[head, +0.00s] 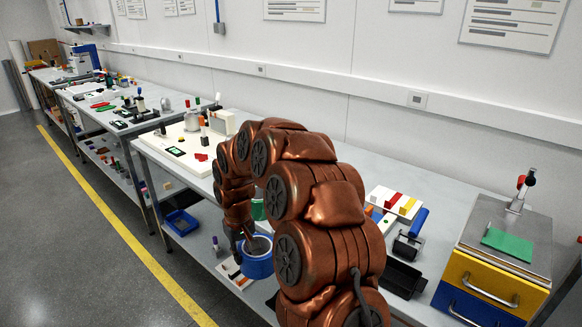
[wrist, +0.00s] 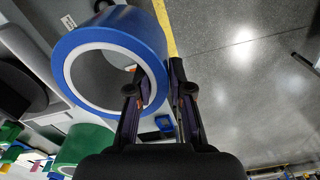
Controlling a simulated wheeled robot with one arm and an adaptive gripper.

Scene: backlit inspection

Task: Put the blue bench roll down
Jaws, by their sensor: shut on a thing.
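The blue bench roll (head: 258,268) is a thick blue ring with a pale inner core, at the end of my arm by the bench's front edge. My gripper (wrist: 156,88) is shut on its wall in the wrist view, one finger inside the bore and the other outside. The roll (wrist: 143,30) fills the upper left of that view. In the head view my copper-coloured arm hides most of the gripper. A green roll (head: 258,210) stands behind the blue one, and also shows at the lower left of the wrist view (wrist: 88,146).
The grey bench (head: 455,188) runs along the wall. A yellow-and-blue drawer unit (head: 490,277) stands at right, beside a black tray (head: 403,278) and a blue-handled roller (head: 413,230). A cream board (head: 172,146) with small parts lies left of my arm. A blue bin (head: 181,222) sits below.

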